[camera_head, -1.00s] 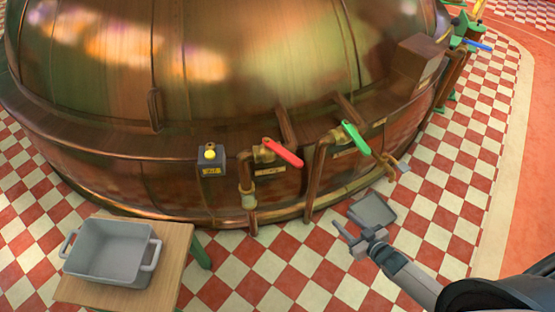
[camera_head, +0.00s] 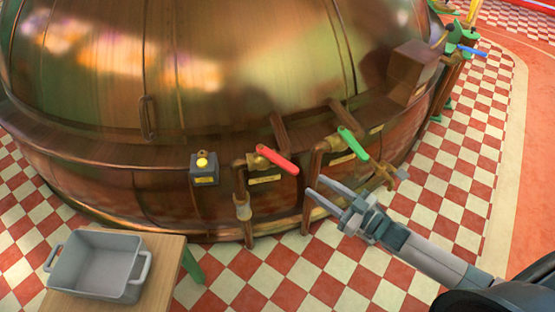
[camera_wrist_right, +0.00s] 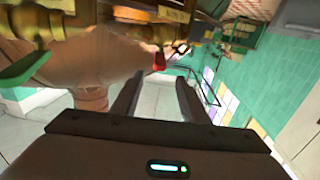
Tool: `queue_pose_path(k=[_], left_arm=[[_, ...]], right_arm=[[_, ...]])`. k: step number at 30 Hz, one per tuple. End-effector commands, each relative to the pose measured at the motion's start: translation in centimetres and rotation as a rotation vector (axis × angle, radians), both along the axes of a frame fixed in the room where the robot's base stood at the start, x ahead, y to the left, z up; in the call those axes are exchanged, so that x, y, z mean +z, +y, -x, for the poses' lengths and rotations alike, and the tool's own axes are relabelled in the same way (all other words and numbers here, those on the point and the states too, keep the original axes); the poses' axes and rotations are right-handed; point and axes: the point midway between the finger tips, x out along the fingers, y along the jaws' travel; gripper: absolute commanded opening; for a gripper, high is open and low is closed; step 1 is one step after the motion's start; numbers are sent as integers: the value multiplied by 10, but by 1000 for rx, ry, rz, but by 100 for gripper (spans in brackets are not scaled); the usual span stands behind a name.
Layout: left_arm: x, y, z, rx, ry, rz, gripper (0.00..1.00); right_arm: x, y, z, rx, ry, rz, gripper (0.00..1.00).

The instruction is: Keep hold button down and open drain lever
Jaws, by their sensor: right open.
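A yellow button (camera_head: 203,162) sits on a small dark box (camera_head: 204,176) on the kettle's lower rim. To its right are a red lever (camera_head: 277,158) and a green lever (camera_head: 353,144), each on a brass valve on a copper pipe. Their labels are too small to read, so I cannot tell which is the drain lever. My right gripper (camera_head: 317,187) is open and empty, below the two levers, fingers pointing left, apart from both. In the right wrist view, the green lever (camera_wrist_right: 24,71) is at left and a red tip (camera_wrist_right: 159,62) shows beyond the fingers (camera_wrist_right: 156,90). My left gripper is out of view.
The big copper kettle (camera_head: 230,100) fills the back. A grey tub (camera_head: 98,265) stands on a wooden table (camera_head: 160,285) at front left. A blue-handled valve (camera_head: 472,50) is at far right. The checkered floor (camera_head: 300,270) in front is clear.

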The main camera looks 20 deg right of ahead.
Motion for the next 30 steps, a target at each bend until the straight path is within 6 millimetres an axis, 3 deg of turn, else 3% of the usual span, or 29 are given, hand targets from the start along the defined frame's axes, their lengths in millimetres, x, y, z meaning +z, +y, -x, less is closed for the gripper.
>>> queue_pose_path(k=[8, 30], left_arm=[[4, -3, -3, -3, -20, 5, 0], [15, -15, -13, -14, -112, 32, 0]], right_arm=[[2, 16, -25, 0, -2, -1, 41], [1, 82, -129, -1, -1, -1, 41]])
